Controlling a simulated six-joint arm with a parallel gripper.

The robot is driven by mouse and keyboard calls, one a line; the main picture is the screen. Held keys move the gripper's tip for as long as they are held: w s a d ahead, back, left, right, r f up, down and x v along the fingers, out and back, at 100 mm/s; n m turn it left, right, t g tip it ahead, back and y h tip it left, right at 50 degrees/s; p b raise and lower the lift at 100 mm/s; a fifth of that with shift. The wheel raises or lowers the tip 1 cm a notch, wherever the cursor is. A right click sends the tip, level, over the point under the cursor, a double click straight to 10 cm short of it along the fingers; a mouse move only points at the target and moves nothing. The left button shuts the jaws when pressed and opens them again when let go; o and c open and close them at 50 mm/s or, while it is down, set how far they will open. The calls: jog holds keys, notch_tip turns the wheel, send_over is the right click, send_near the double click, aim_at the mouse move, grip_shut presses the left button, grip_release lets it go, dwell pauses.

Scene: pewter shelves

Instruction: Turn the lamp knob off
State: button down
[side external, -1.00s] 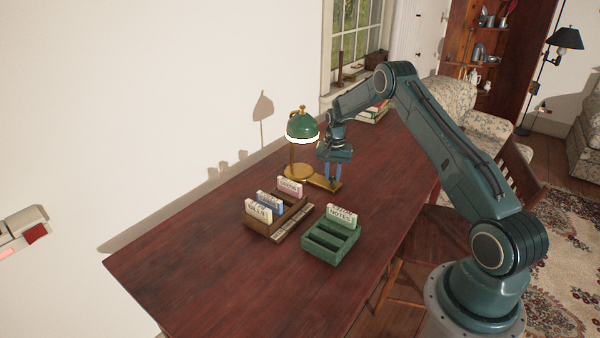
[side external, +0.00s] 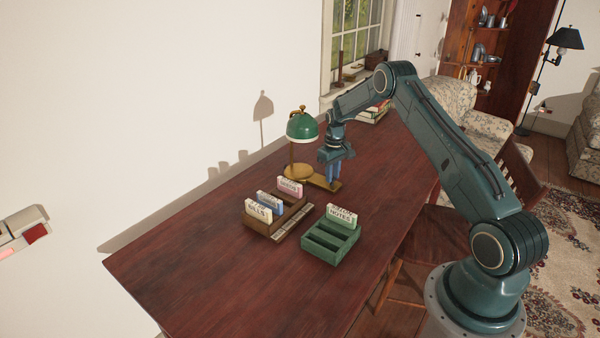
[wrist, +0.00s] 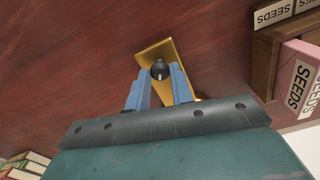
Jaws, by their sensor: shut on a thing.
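The desk lamp (side external: 301,124) has a green shade and a round brass base, and stands toward the back of the desk. Its shade rim looks dull and unlit. A flat brass plate (wrist: 151,55) runs out from the base. The dark round lamp knob (wrist: 160,69) sits on this plate in the wrist view. My gripper (side external: 333,186) points down over the plate, to the right of the shade. In the wrist view its two blue fingers (wrist: 161,76) are shut on the knob from both sides. The fingers hide the knob in the side view.
A brown card box (side external: 262,232) with several labelled packets stands in front of the lamp. A green divided tray (side external: 318,253) holding a packet is to its right. Books (side external: 374,113) lie behind my arm. The desk's near left part is clear.

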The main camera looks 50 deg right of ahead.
jog(key=n, duration=0.5)
jog(key=shift+n, duration=0.4)
jog(key=c, duration=1.2)
grip_release()
jog(key=shift+r, duration=0.1)
notch_tip(320, 180, up, 14)
